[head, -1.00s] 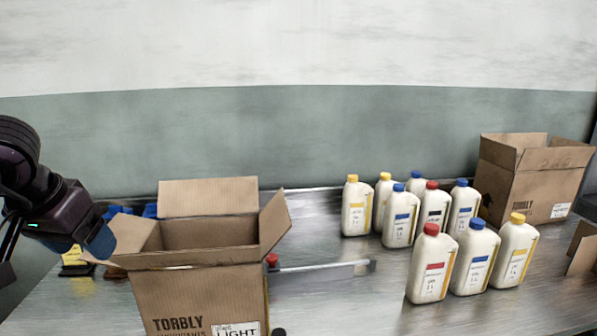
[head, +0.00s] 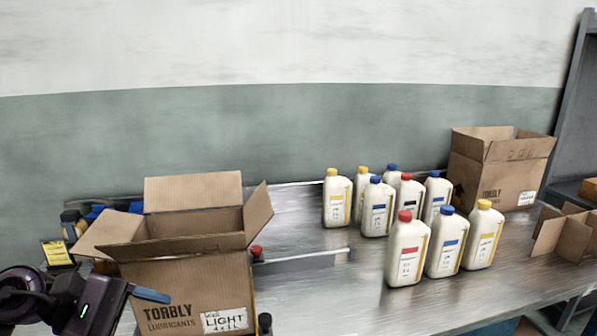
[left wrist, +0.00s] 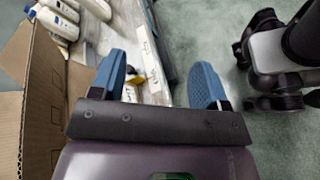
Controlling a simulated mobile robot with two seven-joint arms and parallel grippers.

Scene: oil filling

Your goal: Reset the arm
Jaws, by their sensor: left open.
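My left gripper (head: 150,296) is at the lower left of the head view, in front of the near open carton. In the left wrist view its two blue fingers (left wrist: 164,85) are spread apart with nothing between them. The near carton (head: 185,285), marked TORBLY LUBRICANTS and LIGHT, stands on the metal table with its flaps up. Its cardboard wall (left wrist: 40,100) shows at the left of the left wrist view, beside the gripper.
Several white bottles with yellow, blue and red caps stand mid-table, including a red-capped one (head: 407,255). A second open carton (head: 500,180) stands at the back right. A cardboard divider (head: 562,235) is at the right. The table (head: 330,300) is bare right of the near carton.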

